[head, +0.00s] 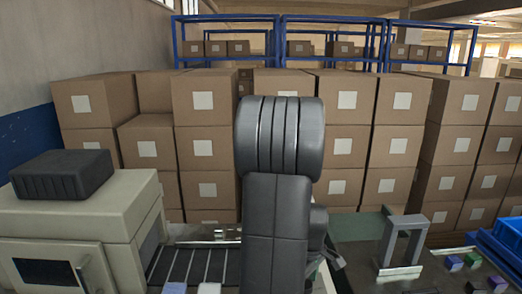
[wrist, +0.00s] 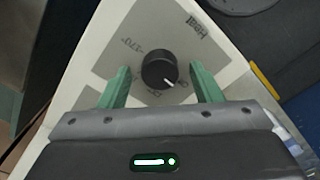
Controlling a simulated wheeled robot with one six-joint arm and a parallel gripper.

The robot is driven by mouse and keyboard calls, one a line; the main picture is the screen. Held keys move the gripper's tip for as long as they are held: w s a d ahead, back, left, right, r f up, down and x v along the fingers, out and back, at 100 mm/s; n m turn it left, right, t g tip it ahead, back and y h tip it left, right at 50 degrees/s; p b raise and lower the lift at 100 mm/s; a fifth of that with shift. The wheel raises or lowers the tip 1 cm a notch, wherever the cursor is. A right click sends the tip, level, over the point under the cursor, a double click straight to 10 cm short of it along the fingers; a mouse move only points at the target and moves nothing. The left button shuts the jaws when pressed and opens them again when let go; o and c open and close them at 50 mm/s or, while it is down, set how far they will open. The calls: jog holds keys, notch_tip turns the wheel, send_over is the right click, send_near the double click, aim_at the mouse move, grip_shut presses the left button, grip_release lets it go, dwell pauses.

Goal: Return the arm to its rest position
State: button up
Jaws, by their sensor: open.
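My gripper (wrist: 161,90) is open in the wrist view, with its two green fingers apart. A black round knob (wrist: 159,70) with a white pointer line shows between and beyond the fingertips. It sits on a grey panel (wrist: 190,45) marked "Heat". I see no finger touching the knob, but the exact distance is hard to tell. In the head view my dark arm stands upright in the middle and hides what is behind it; the gripper is not seen there.
A beige machine (head: 90,215) with a black block on top (head: 62,175) stands at left, beside a slatted conveyor (head: 195,266). A grey frame (head: 402,242) and a blue bin (head: 503,243) are at right. Stacked cardboard boxes (head: 205,148) fill the back.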

notch_tip(320, 180, up, 14)
notch_tip(320, 180, down, 14)
jog(key=shift+f, duration=0.15)
jog(key=m, duration=0.5)
jog(key=m+p, duration=0.1)
jog(key=m, duration=0.4)
jog(key=shift+m, duration=0.3)
jog(key=m, duration=0.5)
jog(key=shift+p, duration=0.35)
jog(key=m+p, duration=0.1)
jog(key=m, duration=0.4)
jog(key=shift+r, duration=0.2)
